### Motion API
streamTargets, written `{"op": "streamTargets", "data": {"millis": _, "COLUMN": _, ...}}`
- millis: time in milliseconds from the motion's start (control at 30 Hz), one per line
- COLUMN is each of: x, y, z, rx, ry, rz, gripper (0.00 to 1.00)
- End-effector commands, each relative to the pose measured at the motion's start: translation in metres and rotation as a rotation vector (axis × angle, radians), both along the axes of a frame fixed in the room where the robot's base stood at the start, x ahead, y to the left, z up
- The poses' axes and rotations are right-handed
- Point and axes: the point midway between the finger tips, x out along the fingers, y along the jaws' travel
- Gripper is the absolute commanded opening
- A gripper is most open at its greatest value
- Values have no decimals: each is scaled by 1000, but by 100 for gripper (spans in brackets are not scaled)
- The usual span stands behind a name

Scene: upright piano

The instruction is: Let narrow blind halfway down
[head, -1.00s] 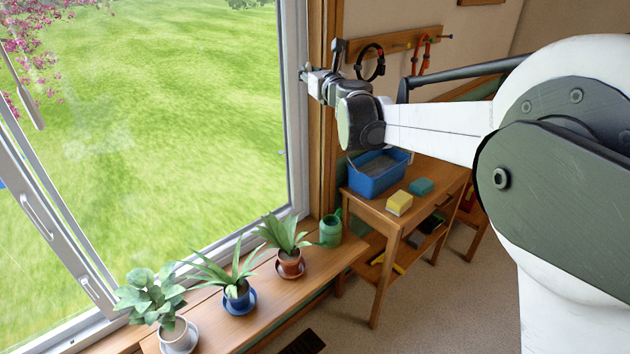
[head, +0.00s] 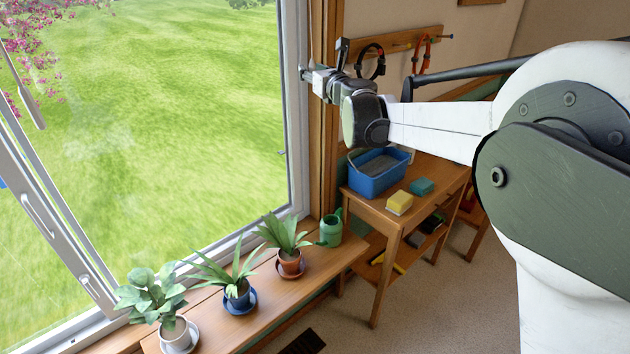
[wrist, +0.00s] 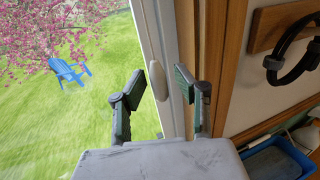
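A pale oval cord pull (wrist: 157,80) hangs on a thin cord in front of the white window frame in the wrist view. My gripper (wrist: 164,98) is open, its two dark green-padded fingers apart. The pull appears between the fingers, nearer the left one and beyond the fingertips; I cannot tell whether either touches it. In the head view my gripper (head: 312,78) is at the right edge of the window, pointing left.
Wooden trim (wrist: 229,60) is close to the right finger. A hook rail (head: 395,42) with hanging loops is just behind my wrist. Below are a blue bin (head: 377,181) on a side table and potted plants (head: 238,290) along the sill.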

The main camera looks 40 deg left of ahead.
Motion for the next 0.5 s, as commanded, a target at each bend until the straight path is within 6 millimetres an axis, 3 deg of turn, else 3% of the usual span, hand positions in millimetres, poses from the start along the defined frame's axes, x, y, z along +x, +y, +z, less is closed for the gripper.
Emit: {"op": "streamTargets", "data": {"millis": 500, "x": -17, "y": -32, "z": 0, "rx": 0, "ry": 0, "rz": 0, "gripper": 30}}
